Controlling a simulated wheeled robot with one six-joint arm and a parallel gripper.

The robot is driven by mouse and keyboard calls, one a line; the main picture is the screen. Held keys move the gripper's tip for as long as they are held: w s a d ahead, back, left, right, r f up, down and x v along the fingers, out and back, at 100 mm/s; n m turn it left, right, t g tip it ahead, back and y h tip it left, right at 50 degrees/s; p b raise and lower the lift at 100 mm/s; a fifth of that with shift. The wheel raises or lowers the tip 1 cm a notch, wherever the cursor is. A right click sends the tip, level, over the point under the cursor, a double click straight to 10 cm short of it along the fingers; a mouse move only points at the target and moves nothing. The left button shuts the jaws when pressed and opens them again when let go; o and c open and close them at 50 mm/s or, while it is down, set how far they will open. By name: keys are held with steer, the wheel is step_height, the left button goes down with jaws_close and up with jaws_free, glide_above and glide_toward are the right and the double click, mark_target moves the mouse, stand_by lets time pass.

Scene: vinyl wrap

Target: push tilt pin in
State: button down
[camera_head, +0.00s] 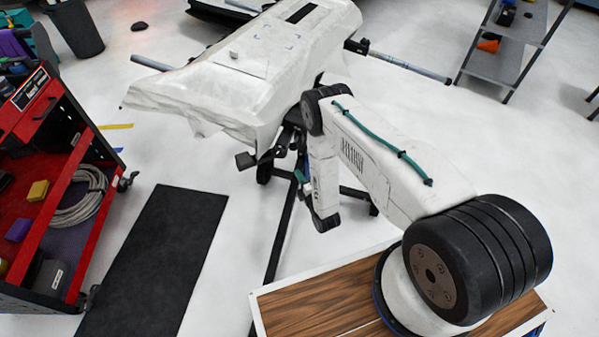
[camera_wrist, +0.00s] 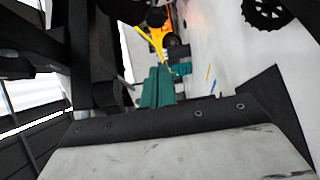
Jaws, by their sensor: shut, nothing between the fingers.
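A stand (camera_head: 282,215) with black legs carries a part wrapped in crinkled white film (camera_head: 225,90). A black block-like end (camera_head: 246,160) juts from the stand's left side below the film. I cannot make out which small piece is the tilt pin. My gripper (camera_wrist: 160,72) shows teal fingers in the wrist view, shut and empty, close beside dark stand parts (camera_wrist: 95,60). In the head view only a bit of teal (camera_head: 300,176) shows at the stand, beside my arm. Whether the fingers touch the stand is unclear.
A red tool cart (camera_head: 68,165) stands at the left with a coiled cable (camera_head: 80,198). A black mat (camera_head: 155,262) lies on the white floor. A grey shelf (camera_head: 505,68) stands at the back right. Grey bars (camera_head: 410,67) stick out from the stand. A yellow piece (camera_wrist: 150,42) shows beyond my fingers.

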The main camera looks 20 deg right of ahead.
glide_toward(290, 148)
steer(key=w+a, duration=0.2)
steer(key=a, duration=0.1)
steer(key=shift+w+d, duration=0.4)
steer(key=shift+w, duration=0.25)
steer(key=shift+w+d, duration=0.35)
steer(key=shift+w, duration=0.25)
steer(key=shift+w+d, duration=0.4)
steer(key=shift+w, duration=0.25)
steer(key=w+d, duration=0.2)
steer(key=shift+w, duration=0.35)
steer(key=shift+r, duration=0.1)
